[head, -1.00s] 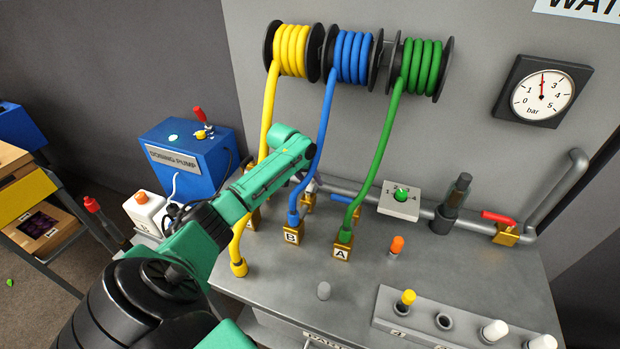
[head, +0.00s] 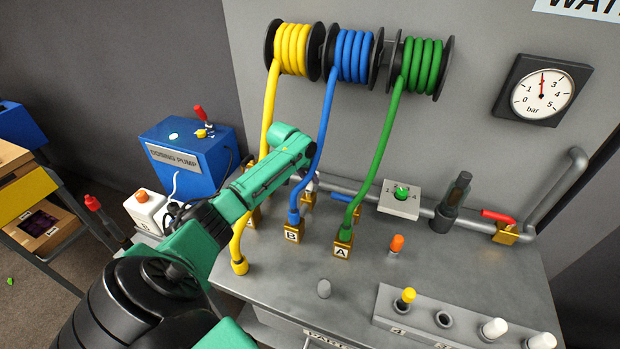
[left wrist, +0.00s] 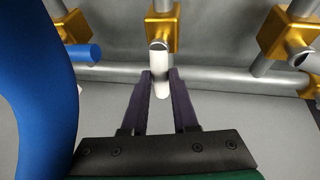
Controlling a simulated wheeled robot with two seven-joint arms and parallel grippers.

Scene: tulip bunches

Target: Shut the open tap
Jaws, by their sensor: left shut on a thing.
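My left gripper (head: 311,184) is behind the blue hose in the head view, mostly hidden. In the left wrist view its two dark fingers (left wrist: 161,82) are shut on a pale lever (left wrist: 158,66), one on each side. The lever comes from a brass tap (left wrist: 162,28). A second brass tap (left wrist: 66,20) has a blue lever (left wrist: 82,53), which also shows in the head view (head: 342,197). A third brass tap (left wrist: 282,35) has a grey end facing the camera. I cannot tell which tap is open. My right gripper is not in view.
The yellow (head: 266,110), blue (head: 326,125) and green (head: 381,130) hoses hang down close around my left arm. A grey pipe (head: 365,190) runs behind. A red lever (head: 497,216) is at the right.

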